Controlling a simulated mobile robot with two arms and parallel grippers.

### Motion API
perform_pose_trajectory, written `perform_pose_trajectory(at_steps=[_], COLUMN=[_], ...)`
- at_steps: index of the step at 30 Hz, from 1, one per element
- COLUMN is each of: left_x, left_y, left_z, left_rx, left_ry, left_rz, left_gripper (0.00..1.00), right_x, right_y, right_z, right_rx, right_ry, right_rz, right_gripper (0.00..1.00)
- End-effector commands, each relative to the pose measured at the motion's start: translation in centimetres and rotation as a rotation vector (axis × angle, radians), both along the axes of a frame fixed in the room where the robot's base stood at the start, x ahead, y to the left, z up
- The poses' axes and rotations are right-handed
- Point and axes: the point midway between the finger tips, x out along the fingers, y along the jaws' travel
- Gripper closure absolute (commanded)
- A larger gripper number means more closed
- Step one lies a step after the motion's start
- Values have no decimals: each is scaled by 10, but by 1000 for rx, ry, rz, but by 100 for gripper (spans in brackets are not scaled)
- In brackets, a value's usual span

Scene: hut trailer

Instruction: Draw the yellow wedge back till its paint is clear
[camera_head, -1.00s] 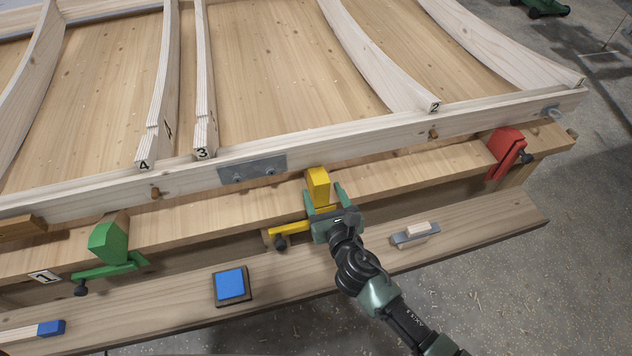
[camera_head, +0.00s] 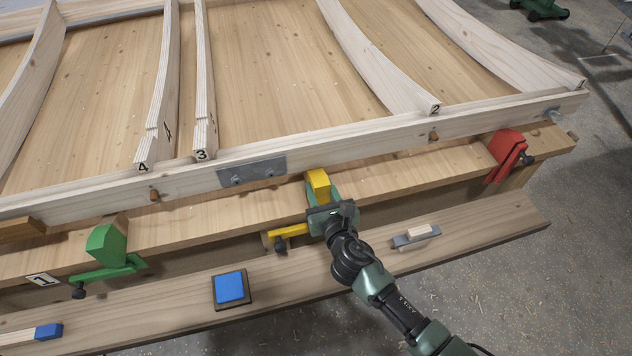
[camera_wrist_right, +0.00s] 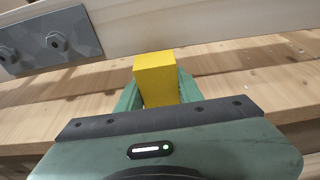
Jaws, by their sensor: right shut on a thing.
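The yellow wedge (camera_head: 318,182) sits on the bench ledge, just in front of the pale wooden rail with the metal plate. In the right wrist view the yellow wedge (camera_wrist_right: 156,78) stands between the green fingers, its top and near face showing. My right gripper (camera_head: 322,200) is shut on the wedge from the front; in the right wrist view the gripper (camera_wrist_right: 157,98) has a finger on each side of it. Whether paint shows on the ledge under the wedge is hidden by the gripper. My left gripper is not in view.
A yellow clamp arm (camera_head: 287,231) is just left of my gripper. A green wedge (camera_head: 107,245) is at left, a red one (camera_head: 508,146) at right. The lower shelf holds a blue pad (camera_head: 230,287) and a small block on a grey plate (camera_head: 415,236). Numbered ribs rise behind the rail (camera_head: 370,137).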

Motion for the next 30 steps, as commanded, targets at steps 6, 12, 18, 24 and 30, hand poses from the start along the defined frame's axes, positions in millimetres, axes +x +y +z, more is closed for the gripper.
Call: perform_pose_trajectory(at_steps=[6,12,18,24,30], left_x=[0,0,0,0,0], left_y=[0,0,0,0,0], left_z=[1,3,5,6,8], left_rx=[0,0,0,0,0], left_ry=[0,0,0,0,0], left_rz=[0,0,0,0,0], left_gripper=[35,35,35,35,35], right_x=[-3,-9,-15,-21,-26], right_y=[-1,-3,-5,-7,-9], right_z=[0,0,0,0,0], right_rx=[0,-1,0,-1,0], right_ry=[0,1,1,1,1], right_rz=[0,0,0,0,0], right_gripper=[100,100,100,100,100])
